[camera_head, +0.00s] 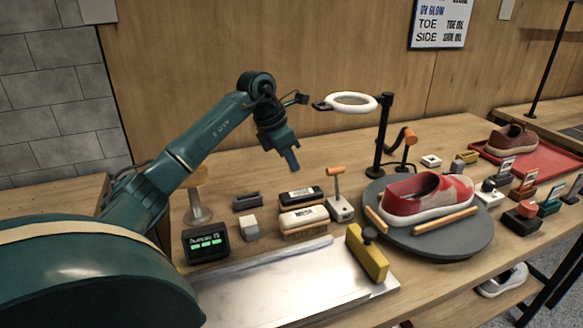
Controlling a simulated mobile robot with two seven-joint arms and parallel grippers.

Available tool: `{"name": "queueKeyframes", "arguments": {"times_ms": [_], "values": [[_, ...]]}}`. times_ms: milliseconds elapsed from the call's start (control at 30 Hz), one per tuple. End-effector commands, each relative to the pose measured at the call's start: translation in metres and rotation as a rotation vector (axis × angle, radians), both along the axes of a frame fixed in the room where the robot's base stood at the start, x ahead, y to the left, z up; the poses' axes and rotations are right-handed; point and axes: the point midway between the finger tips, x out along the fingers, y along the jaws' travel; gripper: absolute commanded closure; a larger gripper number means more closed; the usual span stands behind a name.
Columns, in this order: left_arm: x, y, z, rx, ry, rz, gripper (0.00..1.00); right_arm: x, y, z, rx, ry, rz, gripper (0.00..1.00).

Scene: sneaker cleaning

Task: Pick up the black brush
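A black brush (301,195) with a pale label on its top lies on the wooden table, just behind a similar white-topped brush (303,217). My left gripper (292,161) hangs above the table, pointing down, above and slightly behind the black brush and apart from it. Its fingers show as one narrow dark shape from this side, so the gap between them cannot be seen. Nothing is visible hanging from it. My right gripper is not in view.
A dark block (247,201) and a grey cube (249,228) lie left of the brushes. An orange-topped lever (337,191) stands close on the right. A metal plate (270,290) lies in front.

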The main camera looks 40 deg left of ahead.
Motion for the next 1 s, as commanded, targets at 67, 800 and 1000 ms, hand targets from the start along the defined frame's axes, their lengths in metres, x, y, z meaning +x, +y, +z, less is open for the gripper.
{"name": "queueKeyframes", "arguments": {"times_ms": [67, 800, 1000], "values": [[0.0, 0.0, 0.0005, 0.0, -0.001, 0.0, 1.0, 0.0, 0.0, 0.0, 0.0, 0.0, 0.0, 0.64], [0.0003, 0.0001, 0.0014, 0.001, -0.004, 0.0, 0.45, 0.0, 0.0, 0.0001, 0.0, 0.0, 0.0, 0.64], [0.0002, 0.0001, 0.0012, 0.0, -0.003, -0.001, 0.28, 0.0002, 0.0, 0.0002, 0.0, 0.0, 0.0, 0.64]]}}
